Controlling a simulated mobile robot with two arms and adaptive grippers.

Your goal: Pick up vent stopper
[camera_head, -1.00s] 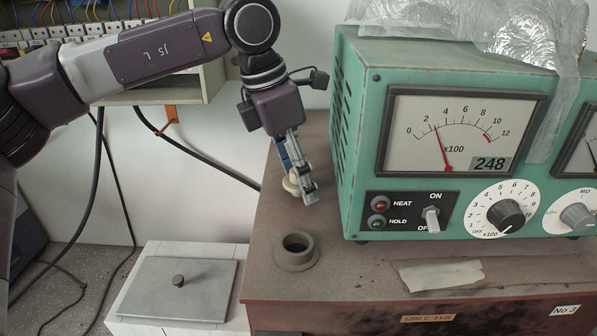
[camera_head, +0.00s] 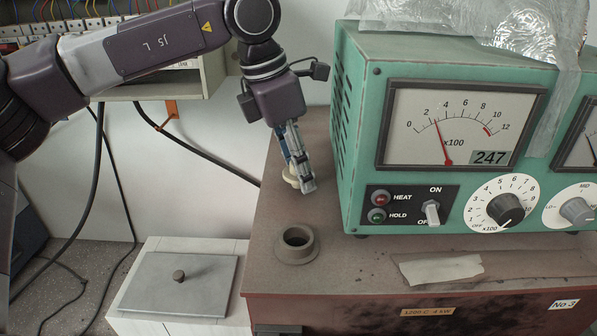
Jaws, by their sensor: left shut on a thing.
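The vent stopper (camera_head: 289,177) is a small cream-coloured piece on top of the brown furnace (camera_head: 340,272), left of the green control box. My left gripper (camera_head: 302,181) points down and is shut on it. The fingers cover part of the stopper, and I cannot tell whether it still touches the surface. A round grey vent collar (camera_head: 297,243) with an open dark hole stands in front of the gripper, nearer the furnace's front edge. My right gripper is not in view.
The green control box (camera_head: 347,150) with dials stands close to the right of the gripper. A pale block with a grey knobbed plate (camera_head: 180,285) sits lower left. A paper strip (camera_head: 440,269) lies in front of the box.

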